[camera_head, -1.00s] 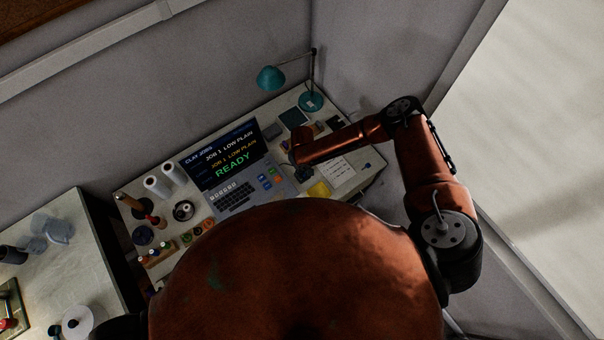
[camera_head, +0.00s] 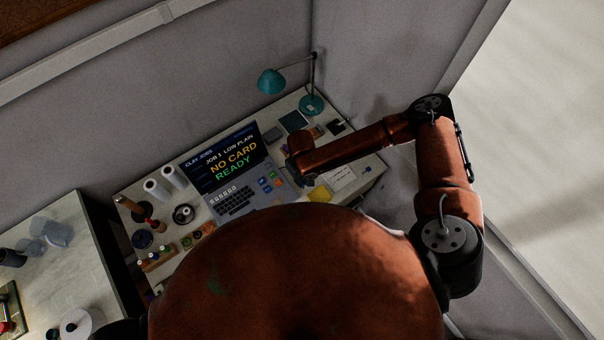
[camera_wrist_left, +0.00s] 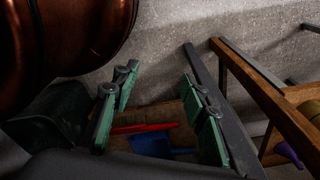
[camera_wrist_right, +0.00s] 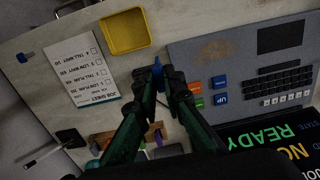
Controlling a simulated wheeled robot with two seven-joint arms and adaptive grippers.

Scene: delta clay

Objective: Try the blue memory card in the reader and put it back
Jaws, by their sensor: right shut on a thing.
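The grey console (camera_wrist_right: 215,55) with keyboard, coloured buttons and screen stands on the desk; it also shows in the head view (camera_head: 260,196). Its screen (camera_head: 226,160) reads "NO CARD" and "READY". My right gripper (camera_wrist_right: 159,78) is shut on a small blue piece, seemingly the blue memory card (camera_wrist_right: 160,62), beside the console's edge. Only a sliver of the card shows between the fingers. I cannot make out the reader slot or whether the card touches the console. My left gripper (camera_wrist_left: 158,100) is open and empty, away from the desk.
A yellow tray (camera_wrist_right: 125,32) and a job sheet (camera_wrist_right: 80,70) lie beside the right gripper. A wooden holder (camera_wrist_right: 128,135) is close to its fingers. A teal lamp (camera_head: 311,103) stands at the desk's back. Spools and tools (camera_head: 160,183) crowd the left side.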

